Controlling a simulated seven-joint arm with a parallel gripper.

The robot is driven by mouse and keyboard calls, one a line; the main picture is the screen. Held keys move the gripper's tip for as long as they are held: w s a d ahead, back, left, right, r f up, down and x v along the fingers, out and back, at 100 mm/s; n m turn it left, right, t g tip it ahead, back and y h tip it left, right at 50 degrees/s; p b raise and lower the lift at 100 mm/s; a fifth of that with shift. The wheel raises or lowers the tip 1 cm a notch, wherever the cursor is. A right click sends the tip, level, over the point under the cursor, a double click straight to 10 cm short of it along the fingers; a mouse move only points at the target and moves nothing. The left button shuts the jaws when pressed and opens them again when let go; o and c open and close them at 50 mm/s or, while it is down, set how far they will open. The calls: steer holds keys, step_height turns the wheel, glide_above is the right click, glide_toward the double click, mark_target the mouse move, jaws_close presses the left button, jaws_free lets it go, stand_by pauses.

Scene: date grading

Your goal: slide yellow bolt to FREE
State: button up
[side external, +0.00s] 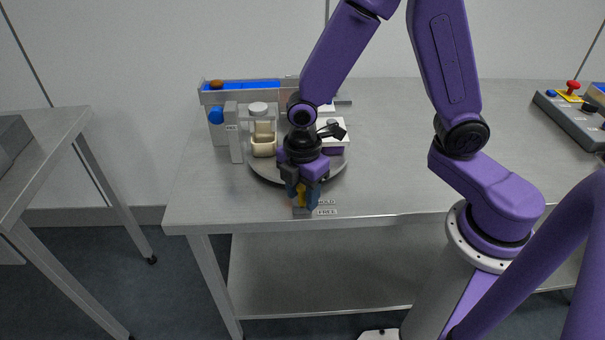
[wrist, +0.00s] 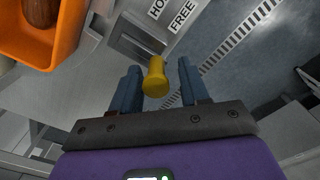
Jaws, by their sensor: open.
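The yellow bolt (wrist: 155,77) is a rounded upright knob on a grey metal fitting (wrist: 140,42). In the wrist view it stands between the two blue fingers of my gripper (wrist: 158,82), with visible gaps on both sides. My gripper is open and holds nothing. In the side view my gripper (side external: 302,197) is low at the table's front edge and mostly covers the bolt, with a little yellow showing. A HOLD label (side external: 326,202) and a FREE label (side external: 327,212) lie right of the fitting, FREE nearer the edge. I cannot tell which label the bolt lines up with.
A round grey turntable (side external: 262,174) with cups sits just behind my gripper. A grey post (side external: 234,133) and a blue-lined tray (side external: 240,87) stand behind it at left. An orange container (wrist: 62,45) with a brown date is close in the wrist view.

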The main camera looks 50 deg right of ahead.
mark_target(303, 189)
step_height(303, 189, up, 17)
steer(key=shift+r, duration=0.15)
stand_by(0.5)
steer(key=s+d+f+m, duration=0.2)
steer(key=s+d, duration=0.2)
steer(key=s, duration=0.4)
steer(key=s+d+f+m, duration=0.3)
steer(key=s+d, duration=0.1)
steer(key=s, duration=0.5)
steer(key=shift+s+d+f, duration=0.15)
steer(key=shift+s+f, duration=0.1)
